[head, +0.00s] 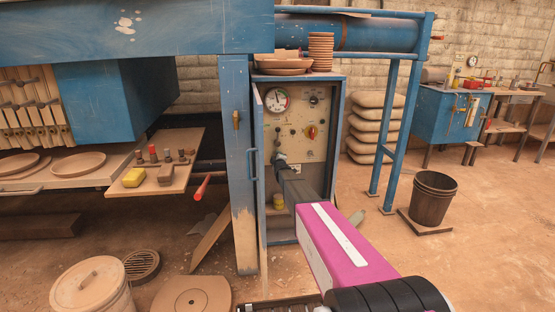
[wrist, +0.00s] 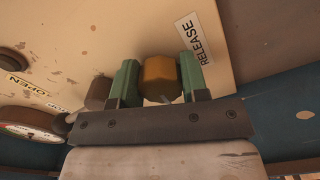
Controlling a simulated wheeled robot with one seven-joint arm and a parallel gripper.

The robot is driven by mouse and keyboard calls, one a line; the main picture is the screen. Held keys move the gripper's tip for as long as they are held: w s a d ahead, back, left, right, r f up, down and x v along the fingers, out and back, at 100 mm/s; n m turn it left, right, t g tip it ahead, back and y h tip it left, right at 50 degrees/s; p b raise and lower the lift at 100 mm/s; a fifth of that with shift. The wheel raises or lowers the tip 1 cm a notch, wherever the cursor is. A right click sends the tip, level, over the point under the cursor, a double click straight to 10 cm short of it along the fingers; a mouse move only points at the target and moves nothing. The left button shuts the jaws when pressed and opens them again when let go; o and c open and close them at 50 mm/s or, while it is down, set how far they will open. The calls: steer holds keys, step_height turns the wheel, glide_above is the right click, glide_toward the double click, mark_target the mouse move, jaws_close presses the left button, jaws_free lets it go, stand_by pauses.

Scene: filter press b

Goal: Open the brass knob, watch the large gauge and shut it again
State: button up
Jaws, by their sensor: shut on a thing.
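The brass knob (wrist: 159,77) sits between the two green fingers of my gripper (wrist: 160,80) in the wrist view, beside a RELEASE label (wrist: 200,40). My gripper is shut on the knob. In the head view my gripper (head: 281,163) reaches the cream panel (head: 295,140) inside the open blue cabinet, and the knob is hidden behind it. The large gauge (head: 276,99) is at the panel's upper left, above my gripper, with a white face and a red part. Its reading is too small to tell. A gauge (wrist: 28,130) shows steeply tilted at the wrist view's left edge.
A red and yellow selector (head: 312,132) and a small dial (head: 314,99) are on the panel's right. The cabinet door (head: 259,170) stands open at the left, beside a blue post (head: 239,150). A yellow item (head: 278,201) stands low in the cabinet.

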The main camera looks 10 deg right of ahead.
stand_by(0.3)
steer(key=o, duration=0.9)
steer(key=shift+o, duration=0.2)
steer(key=shift+s, duration=0.15)
steer(key=s, duration=1)
steer(key=shift+s, duration=0.3)
